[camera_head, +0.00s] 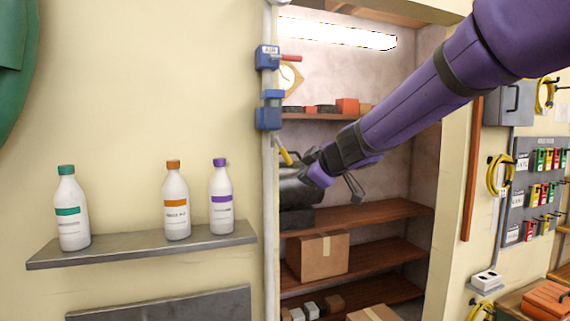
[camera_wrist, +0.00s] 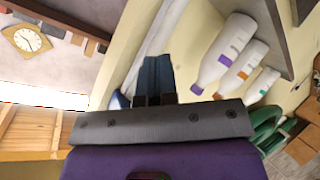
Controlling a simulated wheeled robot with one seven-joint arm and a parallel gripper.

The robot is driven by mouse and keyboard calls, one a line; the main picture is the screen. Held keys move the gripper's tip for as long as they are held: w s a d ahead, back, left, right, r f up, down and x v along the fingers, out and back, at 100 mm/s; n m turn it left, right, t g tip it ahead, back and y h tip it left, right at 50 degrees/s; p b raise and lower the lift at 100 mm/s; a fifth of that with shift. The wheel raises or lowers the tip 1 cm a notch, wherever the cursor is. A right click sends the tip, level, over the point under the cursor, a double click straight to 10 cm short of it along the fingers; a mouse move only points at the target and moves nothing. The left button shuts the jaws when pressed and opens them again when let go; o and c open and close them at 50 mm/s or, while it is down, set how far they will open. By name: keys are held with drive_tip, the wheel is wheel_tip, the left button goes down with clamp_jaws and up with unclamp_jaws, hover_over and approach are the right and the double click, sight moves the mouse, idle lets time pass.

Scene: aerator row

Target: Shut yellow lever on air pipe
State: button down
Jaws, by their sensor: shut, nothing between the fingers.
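The yellow lever (camera_head: 285,157) sticks out from the right side of the pale vertical air pipe (camera_head: 269,200) in the head view, slanting down to the right. Its lower end is close to my gripper (camera_head: 302,160); I cannot tell whether they touch. My gripper is shut and empty, just right of the pipe. In the wrist view the dark fingers of my gripper (camera_wrist: 155,76) are together, with the pipe behind them. I cannot make out the yellow lever in the wrist view.
Higher on the pipe are a blue valve (camera_head: 267,57) with a red lever (camera_head: 291,58) and a blue fitting (camera_head: 268,111). A grey wall shelf (camera_head: 140,250) with three white bottles stands left. Behind my arm is a recess with brown shelves (camera_head: 360,223) and a cardboard box (camera_head: 318,255).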

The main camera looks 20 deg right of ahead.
wheel_tip(320, 180, down, 5)
drive_tip(key=w+a+n+h, duration=0.1)
drive_tip(key=a+h, duration=0.1)
drive_tip(key=h, duration=0.2)
drive_tip(key=n+t+h, duration=0.5)
drive_tip(key=t+h, duration=0.1)
drive_tip(key=h, duration=0.3)
approach(283, 151)
drive_tip(key=s+a+f, duration=0.2)
drive_tip(key=a+f, duration=0.3)
drive_tip(key=f, duration=0.1)
drive_tip(key=w+d+r, duration=0.5)
drive_tip(key=w+d, duration=0.3)
drive_tip(key=w, duration=0.1)
drive_tip(key=shift+d, duration=0.2)
drive_tip(key=shift+w+a+r, duration=0.1)
drive_tip(key=shift+w, duration=0.05)
